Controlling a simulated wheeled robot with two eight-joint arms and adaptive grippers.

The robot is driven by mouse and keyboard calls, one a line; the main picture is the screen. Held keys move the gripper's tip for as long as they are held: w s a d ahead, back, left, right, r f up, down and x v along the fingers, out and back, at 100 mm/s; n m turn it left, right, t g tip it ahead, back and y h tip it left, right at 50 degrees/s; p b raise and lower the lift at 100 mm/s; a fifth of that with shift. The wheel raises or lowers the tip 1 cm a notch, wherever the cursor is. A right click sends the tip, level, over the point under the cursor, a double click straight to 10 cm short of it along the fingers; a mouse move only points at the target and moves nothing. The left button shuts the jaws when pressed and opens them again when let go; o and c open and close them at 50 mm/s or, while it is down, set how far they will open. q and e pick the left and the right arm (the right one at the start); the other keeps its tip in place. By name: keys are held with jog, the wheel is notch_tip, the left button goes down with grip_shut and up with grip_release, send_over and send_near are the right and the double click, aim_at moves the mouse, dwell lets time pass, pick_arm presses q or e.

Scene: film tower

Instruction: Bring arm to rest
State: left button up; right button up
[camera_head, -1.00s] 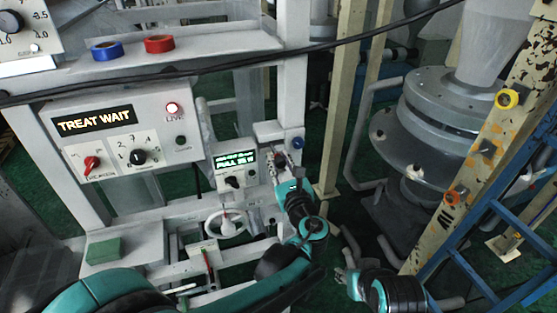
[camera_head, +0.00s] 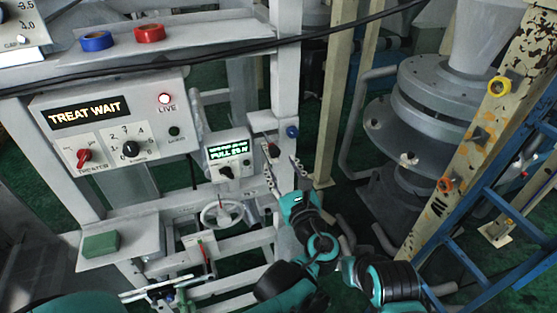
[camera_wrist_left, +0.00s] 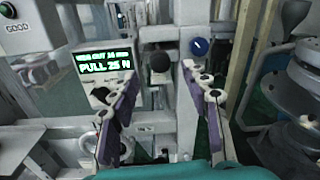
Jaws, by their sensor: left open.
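My left arm (camera_head: 312,235) reaches up from the bottom of the head view. My left gripper (camera_head: 284,172) is open and empty, with its two fingers spread. In the left wrist view the purple-sided fingers (camera_wrist_left: 160,72) stand wide apart. My right arm (camera_head: 390,283) is at the bottom centre-right. Its gripper end is small and partly confused with the left arm, so its jaws cannot be read.
A lit display (camera_head: 228,150) reads PULL 25 N. A handwheel (camera_head: 222,213) is below it. A TREAT WAIT panel (camera_head: 110,125) is at left, a green block (camera_head: 100,244) on a ledge. A blue ladder (camera_head: 490,220) and grey machine (camera_head: 435,110) stand at right.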

dwell(0.4)
pick_arm(q)
jog(key=s+a+f+n+g+b, duration=0.35)
jog(key=a+f+n+b, duration=0.5)
jog(key=f, duration=0.35)
jog(key=s+a+f+n+g+b, duration=0.35)
jog(key=a+f+n+b, duration=0.4)
jog(key=a+f, duration=0.35)
jog(key=s+f+n+g+h+b, duration=0.1)
jog(key=s+f+n+b, duration=0.2)
jog(key=f+n+b, duration=0.1)
jog(key=s+f+n+g+h+b, duration=0.1)
jog(key=s+f+n+b, duration=0.3)
jog(key=f, duration=0.5)
jog(key=s+a+f+n+g+h+b, duration=0.1)
jog(key=s+f+n+h+b, duration=0.1)
jog(key=s+f+n+b, duration=0.2)
notch_tip(320, 180, down, 3)
jog(key=n+b, duration=0.1)
jog(key=n, duration=0.2)
jog(key=shift+s+r+h, duration=0.2)
jog(key=shift+s+h, duration=0.05)
jog(key=shift+h, duration=0.05)
